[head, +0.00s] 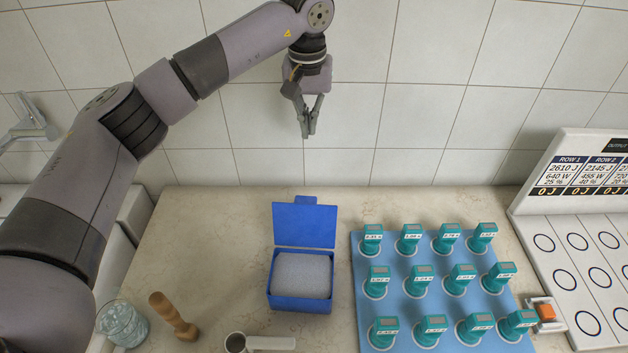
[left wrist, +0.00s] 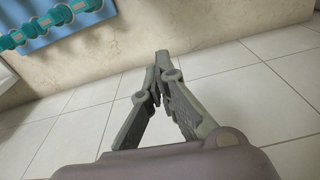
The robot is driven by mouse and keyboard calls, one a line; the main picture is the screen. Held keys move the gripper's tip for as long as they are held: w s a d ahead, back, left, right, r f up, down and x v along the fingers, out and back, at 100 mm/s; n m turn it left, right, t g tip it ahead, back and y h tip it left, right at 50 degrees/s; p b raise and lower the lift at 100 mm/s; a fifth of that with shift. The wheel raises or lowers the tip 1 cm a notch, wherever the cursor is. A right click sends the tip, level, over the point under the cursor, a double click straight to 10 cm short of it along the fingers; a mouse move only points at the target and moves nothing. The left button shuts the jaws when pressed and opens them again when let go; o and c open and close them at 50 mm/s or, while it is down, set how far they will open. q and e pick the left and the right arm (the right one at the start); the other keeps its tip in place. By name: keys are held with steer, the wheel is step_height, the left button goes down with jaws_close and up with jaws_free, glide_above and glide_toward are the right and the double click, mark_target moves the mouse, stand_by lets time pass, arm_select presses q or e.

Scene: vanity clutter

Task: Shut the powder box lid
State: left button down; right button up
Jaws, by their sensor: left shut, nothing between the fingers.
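The blue powder box (head: 299,304) stands on the counter, its tray full of pale powder (head: 303,275). Its blue lid (head: 304,225) is raised at the back edge, away from the powder, with a small tab on its far edge. My left gripper (head: 308,134) is shut and empty, in front of the tiled wall and above the lid in the head view. It does not touch the lid. In the left wrist view the shut fingers (left wrist: 157,62) meet at their tips, and the box is not seen there. My right gripper is not in view.
A blue mat (head: 398,300) with several teal devices lies right of the box. A white panel (head: 560,200) with circles stands at the far right. Bare counter lies left of the box.

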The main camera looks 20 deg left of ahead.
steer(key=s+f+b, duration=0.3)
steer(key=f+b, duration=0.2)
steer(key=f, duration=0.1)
arm_select(q)
steer(key=s+f+p, duration=0.3)
steer(key=f+p, duration=0.2)
steer(key=f, duration=0.9)
steer(key=shift+d+f+p, duration=0.35)
steer(key=shift+p, duration=0.05)
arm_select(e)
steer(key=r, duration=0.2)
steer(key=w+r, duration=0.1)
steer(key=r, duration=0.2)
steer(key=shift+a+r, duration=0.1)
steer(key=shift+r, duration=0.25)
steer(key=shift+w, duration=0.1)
arm_select(q)
steer(key=shift+s, duration=0.1)
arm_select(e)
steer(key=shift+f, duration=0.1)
